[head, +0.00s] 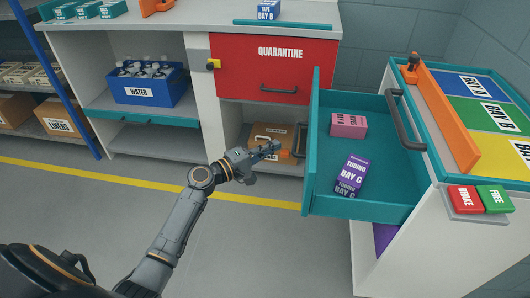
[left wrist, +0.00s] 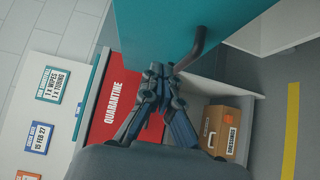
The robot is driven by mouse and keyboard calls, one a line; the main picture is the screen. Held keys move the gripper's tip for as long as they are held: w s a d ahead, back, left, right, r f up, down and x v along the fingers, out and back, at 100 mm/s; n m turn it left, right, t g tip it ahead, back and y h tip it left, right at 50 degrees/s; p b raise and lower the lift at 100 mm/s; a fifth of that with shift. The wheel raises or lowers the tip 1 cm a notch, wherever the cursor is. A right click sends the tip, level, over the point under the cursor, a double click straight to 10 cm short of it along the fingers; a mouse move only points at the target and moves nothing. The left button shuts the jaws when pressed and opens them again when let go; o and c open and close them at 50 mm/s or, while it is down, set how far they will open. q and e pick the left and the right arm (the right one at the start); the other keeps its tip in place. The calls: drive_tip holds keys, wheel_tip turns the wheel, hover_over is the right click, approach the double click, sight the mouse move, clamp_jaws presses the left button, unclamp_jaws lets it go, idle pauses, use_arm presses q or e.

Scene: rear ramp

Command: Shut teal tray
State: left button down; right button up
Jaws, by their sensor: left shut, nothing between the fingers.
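The teal tray (head: 375,205) is a drawer pulled out on the right in the head view. A pink box (head: 348,125) and a purple box (head: 351,176) marked BAY C lie inside it. Its front panel faces left and bears a dark handle (head: 300,140). In the left wrist view the teal panel (left wrist: 160,30) and dark handle (left wrist: 196,48) are just beyond the fingers. My left gripper (head: 276,147) is shut and empty, just left of the front panel near the handle; I cannot tell whether it touches. My right gripper is in neither view.
The white cabinet beside the tray carries an orange rail (head: 435,112), coloured bay pads, and red (head: 465,199) and green (head: 495,198) buttons. Behind are a red QUARANTINE door (head: 272,68), an orange case (head: 270,140) and a blue WATER crate (head: 148,90). The floor in front is clear.

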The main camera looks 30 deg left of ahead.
sight(296, 153)
use_arm(q)
drive_tip(key=w+d, duration=0.4)
drive_tip(key=d, duration=0.1)
drive_tip(key=shift+w, duration=0.4)
drive_tip(key=shift+w+d+p, duration=0.15)
drive_tip(key=shift+d+p, duration=0.15)
drive_tip(key=shift+d, duration=0.2)
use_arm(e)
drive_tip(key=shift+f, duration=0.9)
use_arm(q)
drive_tip(key=shift+d, duration=0.1)
